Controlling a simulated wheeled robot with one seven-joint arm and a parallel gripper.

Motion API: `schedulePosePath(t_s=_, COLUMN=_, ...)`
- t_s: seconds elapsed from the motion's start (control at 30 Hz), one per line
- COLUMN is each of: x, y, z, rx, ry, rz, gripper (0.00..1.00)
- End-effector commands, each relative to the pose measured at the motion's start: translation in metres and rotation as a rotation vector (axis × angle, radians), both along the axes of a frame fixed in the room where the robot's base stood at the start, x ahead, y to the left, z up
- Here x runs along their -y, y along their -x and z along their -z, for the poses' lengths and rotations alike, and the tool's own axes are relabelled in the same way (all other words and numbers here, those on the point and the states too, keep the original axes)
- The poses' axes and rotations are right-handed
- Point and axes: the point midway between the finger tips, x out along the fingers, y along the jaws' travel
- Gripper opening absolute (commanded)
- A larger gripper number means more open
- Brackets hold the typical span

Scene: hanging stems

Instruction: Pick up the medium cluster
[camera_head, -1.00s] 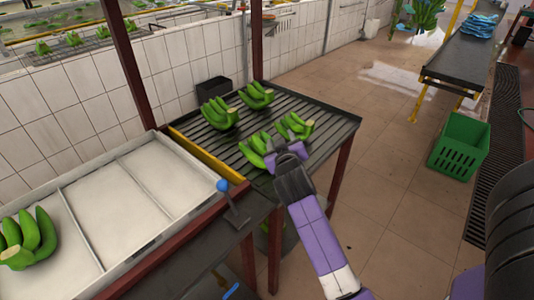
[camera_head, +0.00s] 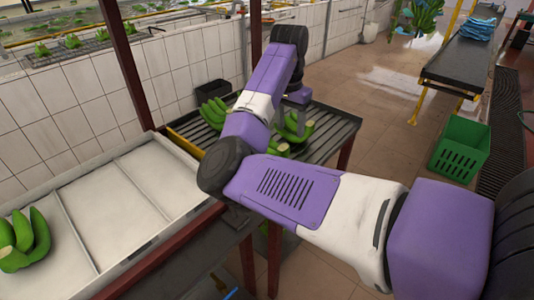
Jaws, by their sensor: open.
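Green banana clusters lie on the dark slatted table (camera_head: 335,133). One cluster (camera_head: 213,110) shows at the table's back left, partly covered by my arm. Another (camera_head: 298,126) lies at the right, just below my gripper (camera_head: 296,104). A third (camera_head: 278,149) shows only in part behind my forearm. I cannot tell which is the medium one. My gripper is open and hangs over or beside the right cluster; its fingertips are hard to make out, and contact cannot be told.
A white divided tray (camera_head: 130,215) stands at the left, with a green banana cluster (camera_head: 24,240) in its left compartment; its other compartments are empty. A dark box (camera_head: 212,95) is by the wall. A green crate (camera_head: 459,147) stands on the floor at right. Red posts frame the table.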

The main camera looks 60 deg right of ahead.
Motion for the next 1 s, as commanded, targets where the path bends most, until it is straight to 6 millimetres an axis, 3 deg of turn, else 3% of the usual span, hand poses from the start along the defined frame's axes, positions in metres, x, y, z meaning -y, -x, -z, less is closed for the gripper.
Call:
schedulePosePath(t_s=0.1, x=-0.012, y=-0.007, z=-0.011, rx=0.023, ry=-0.075, rz=0.014, gripper=0.52)
schedulePosePath(t_s=0.23, x=-0.017, y=-0.009, z=-0.010, rx=0.027, ry=-0.103, rz=0.018, gripper=0.52)
schedulePosePath(t_s=0.8, x=-0.019, y=-0.012, z=0.057, rx=0.026, ry=-0.100, rz=0.016, gripper=0.52)
schedulePosePath(t_s=1.0, x=-0.018, y=-0.012, z=0.063, rx=0.028, ry=-0.100, rz=0.017, gripper=0.52)
